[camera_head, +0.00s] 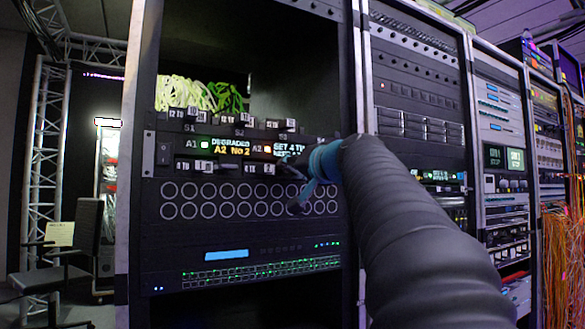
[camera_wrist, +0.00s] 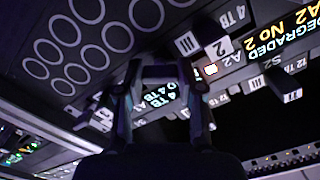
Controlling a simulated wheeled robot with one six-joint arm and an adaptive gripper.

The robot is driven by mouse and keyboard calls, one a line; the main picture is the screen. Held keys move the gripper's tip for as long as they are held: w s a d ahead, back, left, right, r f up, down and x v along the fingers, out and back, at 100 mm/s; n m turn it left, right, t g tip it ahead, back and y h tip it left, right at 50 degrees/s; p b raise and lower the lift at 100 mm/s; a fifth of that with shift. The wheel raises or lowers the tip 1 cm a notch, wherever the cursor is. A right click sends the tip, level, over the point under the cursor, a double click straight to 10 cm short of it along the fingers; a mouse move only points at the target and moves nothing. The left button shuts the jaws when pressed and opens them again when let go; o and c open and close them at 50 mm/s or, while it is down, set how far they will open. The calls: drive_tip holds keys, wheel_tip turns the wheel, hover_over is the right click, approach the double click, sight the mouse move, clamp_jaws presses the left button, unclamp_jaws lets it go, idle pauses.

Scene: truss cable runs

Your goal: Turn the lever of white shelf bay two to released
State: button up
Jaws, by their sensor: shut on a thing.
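A dark bay unit (camera_head: 165,150) in the rack carries two rows of small bays with white number tags and a lit display strip between them. The strip reads "DEGRADED A2 NO 2" (camera_head: 230,145); it also shows tilted in the wrist view (camera_wrist: 270,32). My gripper (camera_head: 298,178) is at the right end of the lower row, in front of the panel. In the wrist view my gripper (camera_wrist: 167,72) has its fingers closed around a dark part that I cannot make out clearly. Tags reading "2" (camera_wrist: 218,48) and "III" (camera_wrist: 187,43) sit beside it. Which lever is bay two of the white shelf is not clear.
Above the unit, green and pale cables (camera_head: 195,92) lie in an open rack space. Below is a panel of round rings (camera_head: 235,200) and a switch with green lights (camera_head: 250,268). More racks (camera_head: 420,90) stand to the right; a chair (camera_head: 75,240) stands left.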

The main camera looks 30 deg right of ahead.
drive_tip(key=m+p, duration=0.1)
drive_tip(key=m, duration=0.4)
drive_tip(key=shift+r+m+p, duration=0.1)
drive_tip(key=shift+m+p, duration=0.2)
drive_tip(key=shift+p, duration=0.05)
drive_tip(key=m+p, duration=0.2)
drive_tip(key=m, duration=0.3)
drive_tip(key=shift+m, duration=0.4)
drive_tip(key=o, duration=0.9)
drive_tip(key=shift+c, duration=0.2)
drive_tip(key=s, duration=1.2)
drive_tip(key=shift+d, duration=0.2)
